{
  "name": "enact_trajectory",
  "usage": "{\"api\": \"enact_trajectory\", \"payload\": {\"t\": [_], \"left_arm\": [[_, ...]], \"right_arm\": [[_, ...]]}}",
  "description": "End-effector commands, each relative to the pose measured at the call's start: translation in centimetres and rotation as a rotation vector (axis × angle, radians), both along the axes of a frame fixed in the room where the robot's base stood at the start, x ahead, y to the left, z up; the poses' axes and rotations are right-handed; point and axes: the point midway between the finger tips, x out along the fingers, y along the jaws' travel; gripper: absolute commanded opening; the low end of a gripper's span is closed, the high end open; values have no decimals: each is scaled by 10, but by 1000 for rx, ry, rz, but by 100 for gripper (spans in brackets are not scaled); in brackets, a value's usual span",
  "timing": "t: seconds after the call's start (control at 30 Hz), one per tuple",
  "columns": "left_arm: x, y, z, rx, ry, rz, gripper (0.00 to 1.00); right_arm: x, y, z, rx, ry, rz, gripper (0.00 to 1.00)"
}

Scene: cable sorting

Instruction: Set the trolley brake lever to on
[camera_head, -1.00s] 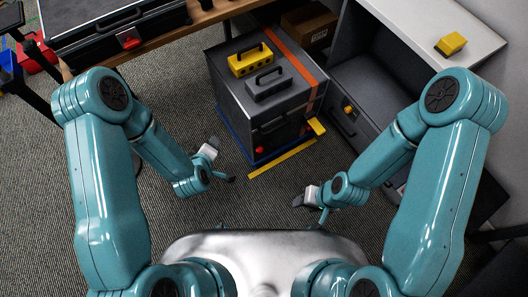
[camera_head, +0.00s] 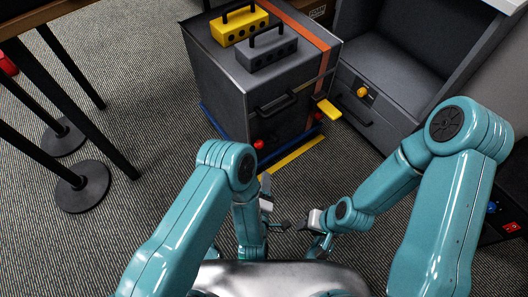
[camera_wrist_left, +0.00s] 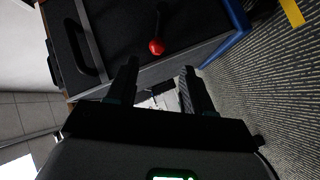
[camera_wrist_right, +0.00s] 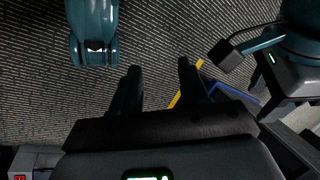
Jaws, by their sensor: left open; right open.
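The trolley (camera_head: 215,85) is a dark grey cabinet on a blue base. A short lever with a red knob (camera_head: 258,144) is on the lower part of its front; the left wrist view shows the red knob (camera_wrist_left: 157,47) on a dark stem, just beyond the fingertips. My left gripper (camera_head: 277,207) is open and empty, in front of the trolley and apart from the knob. Its open fingers also show in the left wrist view (camera_wrist_left: 160,70). My right gripper (camera_head: 312,232) is open and empty over the floor, right of the left one. I cannot read any brake marking.
A yellow block (camera_head: 239,24) and a grey block (camera_head: 267,52) with handles stand on the trolley. A yellow strip (camera_head: 292,156) lies on the floor in front. A grey cabinet (camera_head: 367,118) stands at right. Black posts with round bases (camera_head: 82,188) stand at left.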

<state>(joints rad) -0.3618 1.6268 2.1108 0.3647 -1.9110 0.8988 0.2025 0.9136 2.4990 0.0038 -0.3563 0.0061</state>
Motion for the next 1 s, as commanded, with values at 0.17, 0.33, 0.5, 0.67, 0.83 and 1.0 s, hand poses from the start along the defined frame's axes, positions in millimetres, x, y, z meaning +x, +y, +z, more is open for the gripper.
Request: {"api": "enact_trajectory", "payload": {"t": [0.17,0.33,0.5,0.67,0.83,1.0], "left_arm": [[29,-1,-7,-4,-5,4,51],[70,-4,-16,-3,-6,2,51],[110,-6,-24,-1,-6,0,51],[138,-8,-30,-1,-3,-1,51],[154,-10,-31,-1,-1,-3,51],[158,-10,-30,-1,-1,-3,51]], "right_arm": [[7,-2,-14,-4,-23,-4,44],[19,-4,-32,-12,-64,-9,44],[31,-6,-48,-20,-104,-14,44],[41,-8,-59,-27,-137,-19,44],[46,-9,-64,-30,-154,-21,44],[47,-9,-64,-31,-159,-21,44]]}}
